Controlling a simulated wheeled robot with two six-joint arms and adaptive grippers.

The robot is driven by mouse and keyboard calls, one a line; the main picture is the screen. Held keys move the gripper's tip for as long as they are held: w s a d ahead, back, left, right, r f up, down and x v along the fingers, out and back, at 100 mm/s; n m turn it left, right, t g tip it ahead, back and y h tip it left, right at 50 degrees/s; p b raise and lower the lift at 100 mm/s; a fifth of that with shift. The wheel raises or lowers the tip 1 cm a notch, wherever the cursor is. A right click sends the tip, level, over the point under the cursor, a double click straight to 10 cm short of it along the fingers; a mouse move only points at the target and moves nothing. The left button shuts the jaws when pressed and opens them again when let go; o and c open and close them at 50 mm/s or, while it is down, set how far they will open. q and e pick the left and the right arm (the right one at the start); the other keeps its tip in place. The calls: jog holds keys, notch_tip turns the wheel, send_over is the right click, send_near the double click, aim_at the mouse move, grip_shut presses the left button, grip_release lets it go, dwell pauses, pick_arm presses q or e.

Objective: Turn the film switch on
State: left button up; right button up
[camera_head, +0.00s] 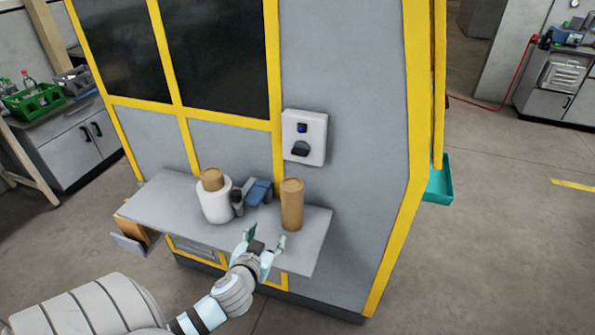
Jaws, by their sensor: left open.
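A white switch box (312,128) is mounted on the grey machine panel beside a yellow frame post. It bears a small blue element (302,128) near its middle and a dark knob (300,149) below that. Which way the knob is set is too small to tell. My left gripper (264,240) is open and empty near the front edge of the grey shelf, below and to the left of the switch box and apart from it. My right gripper is not in view.
The grey shelf (160,205) holds a white film roll (213,203) on a brown core, a blue and dark device (257,192) and a brown cylinder (292,207). The cylinder stands below the switch box. A teal tray (440,182) is at the machine's right side.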

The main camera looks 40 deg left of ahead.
aim_at(298, 153)
pick_arm(q)
jog(key=w+d+r+t, duration=0.1)
jog(key=w+r+t, duration=0.15)
jog(key=r, duration=0.55)
jog(key=w+r+t, duration=0.2)
jog(key=r+t, duration=0.1)
jog(key=r, duration=0.4)
jog(key=shift+n+g, duration=0.25)
jog(key=shift+n, duration=0.15)
jog(key=p+x, duration=0.1)
jog(key=x, duration=1.2)
jog(key=shift+w+p, duration=0.35)
jog(key=shift+p, duration=0.05)
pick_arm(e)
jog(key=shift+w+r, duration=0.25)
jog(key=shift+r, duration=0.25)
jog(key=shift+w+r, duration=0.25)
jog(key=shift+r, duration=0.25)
pick_arm(q)
jog(key=c, duration=1.2)
